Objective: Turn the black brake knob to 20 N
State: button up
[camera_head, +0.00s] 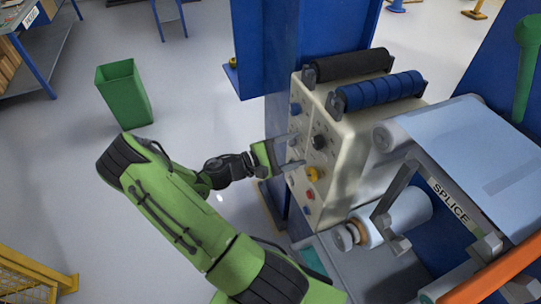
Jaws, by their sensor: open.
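The black brake knob (319,142) sits on the cream control panel (338,190), right of my fingertips in the head view. Its dial marks are too small to read, so its setting cannot be told. My gripper (300,150) is open and empty, its two fingers one above the other and pointing at the panel face. The fingertips are close to the panel, left of the black knob and not around it. Whether they touch the panel cannot be told.
A blue knob (295,109) is above my gripper; a yellow knob (312,173) is just below the lower finger. A red button (305,195) is lower. Black (350,65) and blue (382,92) rollers top the cabinet. Floor left is open around a green bin (126,95).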

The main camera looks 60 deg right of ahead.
jog(key=v, duration=0.9)
jog(key=shift+w+a, duration=0.2)
jog(key=w+a+r+m+t+y, duration=0.1)
jog(key=w+a+r+t+y, duration=0.1)
jog(key=a+t+y, duration=0.4)
jog(key=w+a+r+m+t+y, duration=0.15)
jog(key=a+t+y, duration=0.25)
jog(key=a, duration=0.4)
jog(key=s+a+r+n+t+y, duration=0.1)
jog(key=s+a+r+t+y, duration=0.2)
jog(key=a+r+t, duration=0.4)
jog(key=s+a+r, duration=0.1)
jog(key=a+r, duration=0.2)
jog(key=a, duration=0.4)
jog(key=shift+s+n+y, duration=0.25)
jog(key=shift+n+y, duration=0.05)
jog(key=shift+n, duration=0.05)
